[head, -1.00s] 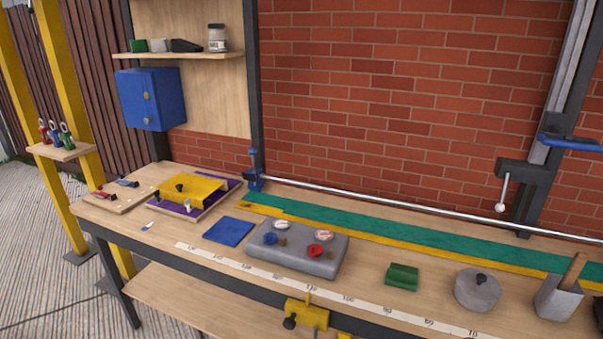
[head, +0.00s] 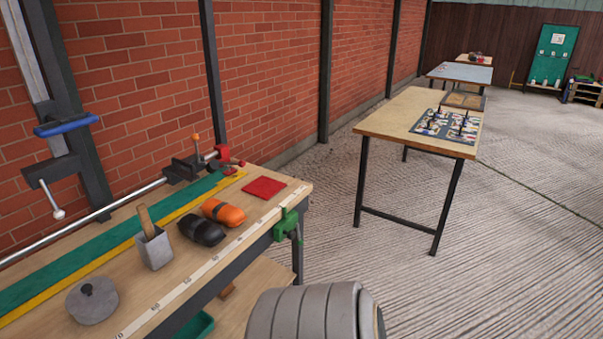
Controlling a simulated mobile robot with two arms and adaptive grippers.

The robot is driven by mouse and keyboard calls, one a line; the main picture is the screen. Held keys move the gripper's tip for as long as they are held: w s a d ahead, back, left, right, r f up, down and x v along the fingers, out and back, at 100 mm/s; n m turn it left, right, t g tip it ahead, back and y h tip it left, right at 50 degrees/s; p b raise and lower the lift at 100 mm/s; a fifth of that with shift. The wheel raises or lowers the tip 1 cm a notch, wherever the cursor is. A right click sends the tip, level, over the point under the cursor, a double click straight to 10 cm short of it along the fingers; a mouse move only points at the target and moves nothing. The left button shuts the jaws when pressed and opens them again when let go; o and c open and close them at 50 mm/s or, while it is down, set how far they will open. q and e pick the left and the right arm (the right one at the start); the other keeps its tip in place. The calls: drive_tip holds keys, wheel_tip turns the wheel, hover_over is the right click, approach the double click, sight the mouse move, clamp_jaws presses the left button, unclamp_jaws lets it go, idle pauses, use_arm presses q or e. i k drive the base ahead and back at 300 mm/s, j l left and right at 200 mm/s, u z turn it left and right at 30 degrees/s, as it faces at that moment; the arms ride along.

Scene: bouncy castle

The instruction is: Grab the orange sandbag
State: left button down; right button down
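The orange sandbag (head: 224,212) lies on the wooden workbench (head: 136,296) near its right end in the head view. It has a dark band across its middle. A black sandbag (head: 201,230) lies just in front and to the left of it, close against it or touching. Neither of my grippers shows in this view. A grey ribbed cylindrical part, likely one of my arm links, shows at the bottom middle.
A red cloth square (head: 264,188) lies right of the sandbags. A grey holder (head: 154,250) with a wooden handle and a round grey weight (head: 92,301) stand to the left. A green clamp (head: 287,225) grips the bench edge. Another table (head: 400,116) stands beyond open floor.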

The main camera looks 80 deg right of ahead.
sight(224, 213)
drive_tip(key=z, duration=2.05)
